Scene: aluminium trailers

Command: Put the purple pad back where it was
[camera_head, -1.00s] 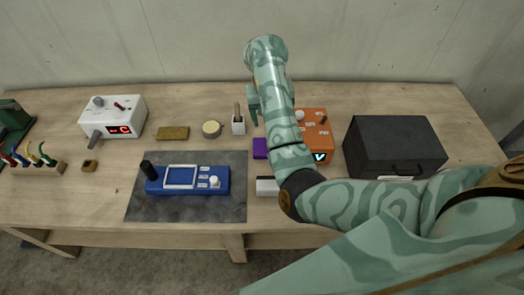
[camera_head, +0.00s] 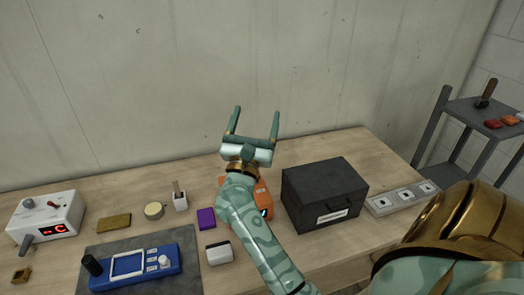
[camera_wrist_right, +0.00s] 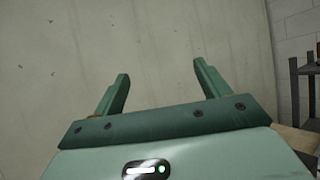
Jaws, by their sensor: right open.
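The purple pad (camera_head: 206,218) lies flat on the wooden table, just left of my right forearm and the orange device (camera_head: 262,197). My right gripper (camera_head: 252,112) is raised above the back of the table in front of the wall, fingers spread and pointing up. In the right wrist view its two fingers (camera_wrist_right: 160,82) stand apart with only wall between them. The pad is not in the right wrist view. My left gripper does not show in any view.
A white block (camera_head: 219,253) lies in front of the pad, and a small white holder (camera_head: 180,201) stands behind it to the left. A blue device (camera_head: 136,267) sits on a grey mat (camera_head: 180,238). A black box (camera_head: 321,195) stands right of my arm. A grey shelf (camera_head: 484,115) is at far right.

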